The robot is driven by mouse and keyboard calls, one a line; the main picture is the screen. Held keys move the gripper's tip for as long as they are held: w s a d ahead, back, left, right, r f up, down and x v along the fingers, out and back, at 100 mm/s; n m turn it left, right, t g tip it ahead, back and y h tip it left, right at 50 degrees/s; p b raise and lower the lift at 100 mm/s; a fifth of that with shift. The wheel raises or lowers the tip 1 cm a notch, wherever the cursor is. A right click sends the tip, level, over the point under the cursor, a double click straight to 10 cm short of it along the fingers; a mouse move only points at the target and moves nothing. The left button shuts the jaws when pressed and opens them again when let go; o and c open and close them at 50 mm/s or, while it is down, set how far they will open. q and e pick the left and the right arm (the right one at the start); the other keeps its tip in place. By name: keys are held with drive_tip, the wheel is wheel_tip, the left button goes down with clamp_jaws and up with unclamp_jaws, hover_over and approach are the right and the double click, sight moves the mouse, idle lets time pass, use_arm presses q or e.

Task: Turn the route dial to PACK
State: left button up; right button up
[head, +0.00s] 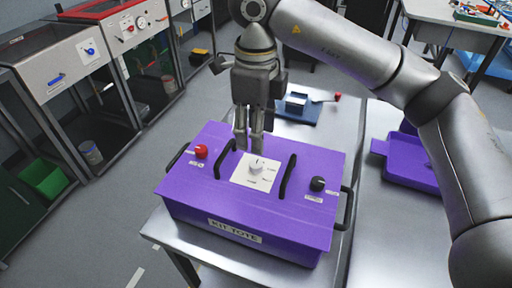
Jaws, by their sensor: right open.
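The route dial (256,167) is a pale knob on a white square plate in the middle of the purple kit tote's top (220,188). Small labels surround the knob, too small to read, and I cannot tell which one it points to. My right gripper (249,150) points down just behind the knob, in the head view between the tote's two black top handles. Its fingers are a little apart with nothing between them. I cannot tell whether a fingertip touches the knob or plate. My left gripper is out of view.
A red knob (201,151) and a black knob (318,184) flank the dial plate. Black handles (288,177) rise near it. A blue fixture (297,107) stands behind the tote, and a purple tray (410,176) lies to the right. The metal table is bare between them.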

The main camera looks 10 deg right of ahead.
wheel_tip(320, 180, up, 4)
drive_tip(key=shift+f, duration=0.2)
idle(0.3)
